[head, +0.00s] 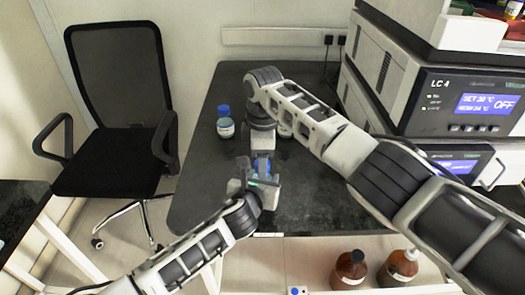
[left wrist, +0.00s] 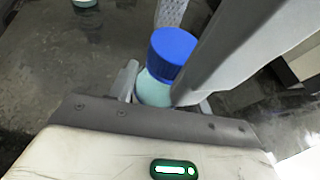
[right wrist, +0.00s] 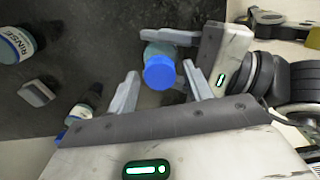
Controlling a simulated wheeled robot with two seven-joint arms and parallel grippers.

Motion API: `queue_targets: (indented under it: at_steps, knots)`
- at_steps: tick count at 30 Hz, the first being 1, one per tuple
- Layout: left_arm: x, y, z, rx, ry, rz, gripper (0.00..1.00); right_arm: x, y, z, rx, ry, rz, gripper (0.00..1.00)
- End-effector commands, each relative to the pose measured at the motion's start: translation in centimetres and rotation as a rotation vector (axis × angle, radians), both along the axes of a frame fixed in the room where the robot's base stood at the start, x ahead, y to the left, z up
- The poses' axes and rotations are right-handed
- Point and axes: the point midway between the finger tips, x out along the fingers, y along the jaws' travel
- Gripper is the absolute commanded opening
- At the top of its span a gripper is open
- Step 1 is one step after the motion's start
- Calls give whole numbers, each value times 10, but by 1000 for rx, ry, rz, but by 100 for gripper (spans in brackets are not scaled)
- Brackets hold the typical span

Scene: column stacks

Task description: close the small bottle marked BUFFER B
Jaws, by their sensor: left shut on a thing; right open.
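A small bottle with a blue cap (right wrist: 160,73) and a pale blue-green body (right wrist: 158,50) is held between the fingers of my left gripper (head: 262,181). The same bottle shows in the left wrist view (left wrist: 156,88), with its cap (left wrist: 173,46) sitting on its neck; how tight it is I cannot tell. Its label is not readable. My right gripper (head: 263,157) is open, its fingers on either side of the cap in the right wrist view, seemingly apart from it. In the head view the two grippers mostly hide the bottle.
A blue-capped bottle (head: 225,124) stands on the dark bench (head: 205,192) at left. The right wrist view shows a bottle marked RINSE (right wrist: 16,43), another labelled bottle (right wrist: 86,104) and a small grey block (right wrist: 37,92). Stacked LC instruments (head: 440,100) stand at right, a chair (head: 115,120) at left.

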Motion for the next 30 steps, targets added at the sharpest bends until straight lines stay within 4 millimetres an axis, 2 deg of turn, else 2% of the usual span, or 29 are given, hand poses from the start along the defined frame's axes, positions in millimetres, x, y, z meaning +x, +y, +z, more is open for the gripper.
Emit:
queue_targets:
  at_steps: [6, 7, 11, 12, 17, 19, 25, 30]
  knots:
    - [0, 0, 1, -1, -2, -1, 0, 0, 0, 0, 0, 0, 1, 51]
    - [0, 0, 1, -1, -2, -1, 0, 0, 0, 0, 0, 0, 1, 45]
    - [0, 0, 1, -1, -2, -1, 0, 0, 0, 0, 0, 0, 1, 9]
    - [0, 0, 1, -1, -2, -1, 0, 0, 0, 0, 0, 0, 1, 5]
    - [0, 0, 1, -1, -2, -1, 0, 0, 0, 0, 1, 0, -7, 5]
    - [0, 0, 1, -1, -2, -1, 0, 0, 1, 0, 1, 1, -60, 5]
    - [0, 0, 1, -1, -2, -1, 0, -1, 1, 0, 4, 5, -407, 5]
    - [0, 0, 1, -1, -2, -1, 0, 0, 1, 0, 2, 4, -562, 5]
